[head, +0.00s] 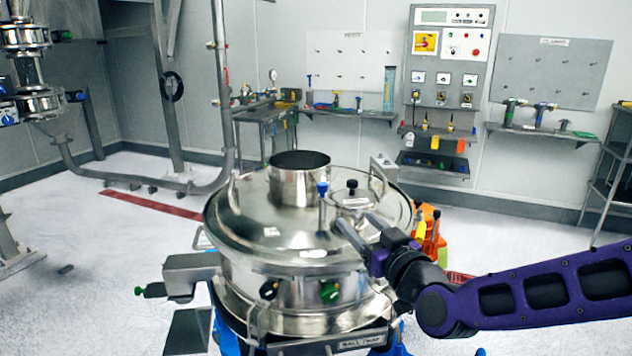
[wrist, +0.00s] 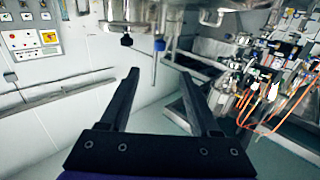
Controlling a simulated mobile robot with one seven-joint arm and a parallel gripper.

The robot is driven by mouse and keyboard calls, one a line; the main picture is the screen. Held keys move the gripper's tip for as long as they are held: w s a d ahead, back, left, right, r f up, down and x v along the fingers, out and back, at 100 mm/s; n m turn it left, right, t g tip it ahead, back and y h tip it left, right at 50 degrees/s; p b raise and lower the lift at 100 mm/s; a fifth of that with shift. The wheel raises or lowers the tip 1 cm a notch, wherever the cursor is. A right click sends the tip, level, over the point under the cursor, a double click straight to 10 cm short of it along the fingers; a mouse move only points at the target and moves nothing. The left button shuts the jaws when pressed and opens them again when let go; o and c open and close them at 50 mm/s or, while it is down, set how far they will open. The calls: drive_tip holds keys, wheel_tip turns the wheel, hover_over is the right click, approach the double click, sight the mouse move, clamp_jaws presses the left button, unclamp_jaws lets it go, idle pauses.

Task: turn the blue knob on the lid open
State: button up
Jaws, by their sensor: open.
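The blue knob (head: 322,188) tops a thin upright rod on the shiny steel lid (head: 270,225) of the sifter. In the wrist view the blue knob (wrist: 160,45) appears beyond the fingertips, roughly in line with the gap between them. My gripper (head: 360,223) is to the right of the blue knob and a little lower in the head view. Its two dark fingers also show in the wrist view (wrist: 160,75), spread apart with nothing between them. The fingers do not appear to touch the knob. The distance to the lid surface is unclear.
A black knob (head: 352,185) stands just right of the blue one. The lid has a wide steel neck (head: 299,180) and a handle (head: 379,178) at the right. A control panel (head: 448,55) is on the back wall.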

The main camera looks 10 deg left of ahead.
sight(325, 189)
drive_tip(key=x, duration=1.8)
drive_tip(key=shift+s+b, duration=0.1)
drive_tip(key=shift+b, duration=0.25)
clamp_jaws()
